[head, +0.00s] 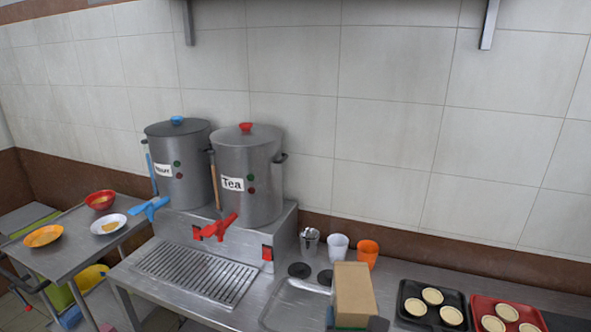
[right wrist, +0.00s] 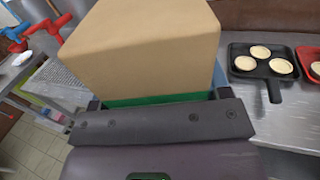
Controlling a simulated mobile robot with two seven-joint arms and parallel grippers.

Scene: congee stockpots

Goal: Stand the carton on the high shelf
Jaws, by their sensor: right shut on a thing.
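A tan carton (head: 354,292) with a green band at its base stands at the lower middle of the head view, in front of the counter. It fills the upper middle of the right wrist view (right wrist: 140,45). My right gripper (right wrist: 160,98) is shut on the carton near its green lower part; its fingers are mostly hidden by the carton. Of the high shelf, only two wall brackets, left (head: 188,22) and right (head: 489,24), show clearly at the top of the head view; its top surface is out of sight. My left gripper is not in view.
Two steel stockpots, one labelled Tea (head: 246,180), stand on a stand at the left. A steel cup, a white cup (head: 338,247) and an orange cup (head: 368,253) stand behind the carton. Black (head: 407,291) and red trays hold tarts at the right. The tiled wall between the brackets is clear.

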